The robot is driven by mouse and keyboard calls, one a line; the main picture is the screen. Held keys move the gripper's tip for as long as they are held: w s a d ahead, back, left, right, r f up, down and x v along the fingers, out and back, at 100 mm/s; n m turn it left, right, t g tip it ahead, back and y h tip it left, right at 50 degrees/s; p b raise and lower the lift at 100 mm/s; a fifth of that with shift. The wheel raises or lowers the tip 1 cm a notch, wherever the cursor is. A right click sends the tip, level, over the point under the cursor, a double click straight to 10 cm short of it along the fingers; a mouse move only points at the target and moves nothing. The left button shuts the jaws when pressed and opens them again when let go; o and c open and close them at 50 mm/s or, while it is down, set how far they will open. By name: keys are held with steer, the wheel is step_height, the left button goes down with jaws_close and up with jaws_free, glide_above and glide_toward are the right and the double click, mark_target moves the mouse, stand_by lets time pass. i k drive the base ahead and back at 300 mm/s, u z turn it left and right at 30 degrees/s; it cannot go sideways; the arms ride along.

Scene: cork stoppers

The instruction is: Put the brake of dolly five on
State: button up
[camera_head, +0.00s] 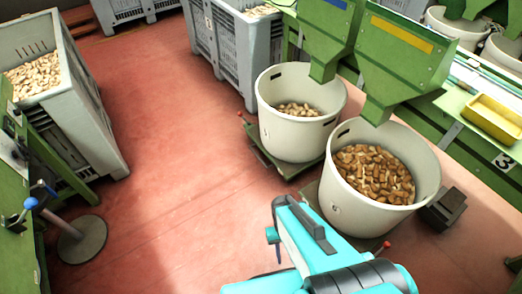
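Two white round tubs of cork stoppers stand on low green dollies under green chutes. The right tub (355,205) holds brown corks and has a small dark mark low on its side, too small to read. Its dolly (312,195) is mostly hidden by the tub and my arm; a red-knobbed lever (385,245) shows at its front right. The left tub (292,132) holds paler corks; its dolly (262,155) has a red-knobbed lever (241,115) at its far left corner. I cannot read a five on either dolly. My turquoise arm fills the bottom middle; my gripper's fingers do not show.
A grey crate of corks (95,115) stands at left, beside a green machine with a blue-knobbed lever (30,204) and round foot (83,240). A dark block (443,210) lies right of the right tub. A yellow tray (492,118) sits on the bench. The red floor between is clear.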

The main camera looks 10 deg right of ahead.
mark_target(240, 113)
steer(key=u, duration=0.3)
steer(key=i, duration=1.1)
steer(key=u, duration=1.05)
steer(key=i, duration=1)
steer(key=u, duration=0.45)
